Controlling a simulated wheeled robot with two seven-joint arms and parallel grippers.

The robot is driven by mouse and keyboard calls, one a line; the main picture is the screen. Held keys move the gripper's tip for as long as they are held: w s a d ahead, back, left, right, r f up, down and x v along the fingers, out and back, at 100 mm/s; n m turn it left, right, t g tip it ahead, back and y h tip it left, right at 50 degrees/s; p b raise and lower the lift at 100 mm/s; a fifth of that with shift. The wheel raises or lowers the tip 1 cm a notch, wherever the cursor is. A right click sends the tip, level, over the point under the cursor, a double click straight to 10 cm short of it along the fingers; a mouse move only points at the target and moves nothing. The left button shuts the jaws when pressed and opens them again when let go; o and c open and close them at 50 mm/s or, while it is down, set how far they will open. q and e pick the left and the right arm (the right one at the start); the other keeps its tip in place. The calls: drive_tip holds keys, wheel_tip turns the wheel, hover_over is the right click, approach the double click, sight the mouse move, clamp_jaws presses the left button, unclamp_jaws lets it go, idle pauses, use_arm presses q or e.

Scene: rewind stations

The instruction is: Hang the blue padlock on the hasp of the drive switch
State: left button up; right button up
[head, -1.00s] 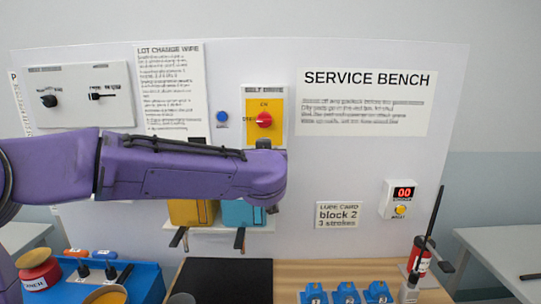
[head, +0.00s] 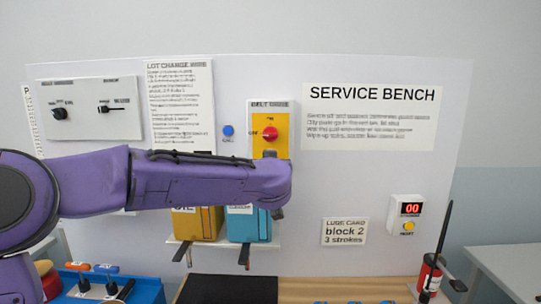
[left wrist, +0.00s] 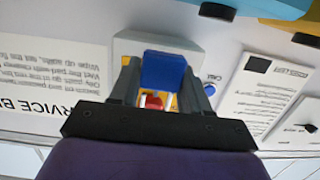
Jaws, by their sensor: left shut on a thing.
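The drive switch (head: 270,133) is a red knob on a yellow plate, on a white box on the back panel. In the left wrist view its red knob (left wrist: 153,102) shows between my fingers. The blue padlock (left wrist: 163,70) is held between the fingers of my left gripper (left wrist: 161,82), in front of the switch box. Its shackle and the hasp cannot be made out, so I cannot tell whether they touch. In the head view my purple left arm hides the padlock and most of the gripper, just below the switch. My right gripper is not in view.
A yellow bin (head: 196,224) and a teal bin (head: 248,226) stand on a shelf below my arm. A blue call button (head: 228,130) is left of the switch. A counter box (head: 406,213) is at right. A blue tray (head: 140,292) is at lower left.

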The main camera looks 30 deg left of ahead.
use_arm(q)
drive_tip(key=s+d+r+g+h+p, duration=0.1)
drive_tip(key=s+d+g+h+p, duration=0.2)
drive_tip(key=s+p, duration=0.5)
drive_tip(key=shift+g+y, duration=0.4)
drive_tip(key=shift+g, duration=0.2)
drive_tip(key=shift+w+a+f, duration=0.15)
drive_tip(key=shift+w+a, duration=0.4)
drive_tip(key=shift+w, duration=0.9)
drive_tip(key=shift+w+a+f, duration=0.1)
drive_tip(key=shift+w+a, duration=0.5)
drive_tip(key=shift+w, duration=0.9)
drive_tip(key=shift+w+a+f, duration=0.15)
drive_tip(key=shift+w+a, duration=0.4)
drive_tip(key=shift+w, duration=0.9)
drive_tip(key=shift+x, duration=0.8)
drive_tip(key=o, duration=1.1)
drive_tip(key=shift+o, duration=0.2)
drive_tip(key=shift+s, duration=0.1)
